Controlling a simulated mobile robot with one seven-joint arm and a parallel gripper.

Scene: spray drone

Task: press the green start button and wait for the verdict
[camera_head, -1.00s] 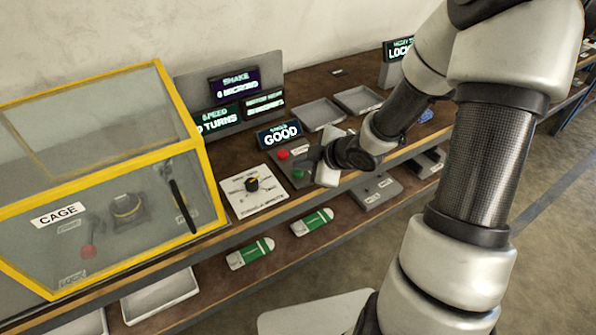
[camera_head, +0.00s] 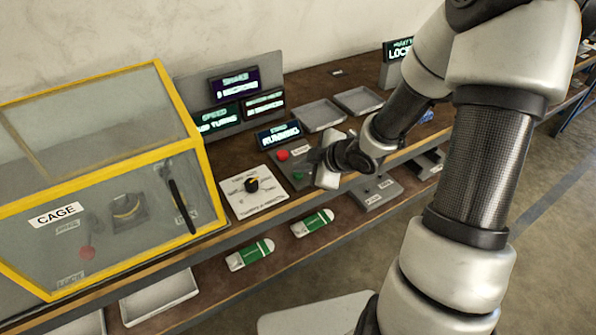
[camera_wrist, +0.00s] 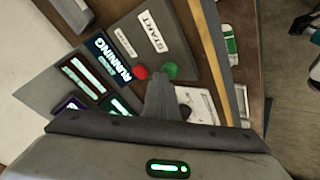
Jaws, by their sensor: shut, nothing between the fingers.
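The green start button (camera_head: 298,176) sits on a grey panel beside a red button (camera_head: 282,155). In the wrist view the green button (camera_wrist: 170,70) is next to the START label, with the red button (camera_wrist: 140,72) to its left. My gripper (camera_wrist: 160,88) is shut and empty, its tip at the lower edge of the green button; whether it touches is hard to tell. In the head view my gripper (camera_head: 318,166) is over the panel and partly hides it. The small display (camera_head: 278,134) above the buttons reads RUNNING.
The yellow-framed cage (camera_head: 100,175) stands at the left, closed. A dial plate (camera_head: 253,192) lies between it and the buttons. More displays (camera_head: 235,85) stand behind. Grey trays (camera_head: 320,115) lie at the back. Green-and-white boxes (camera_head: 250,255) lie on the lower shelf.

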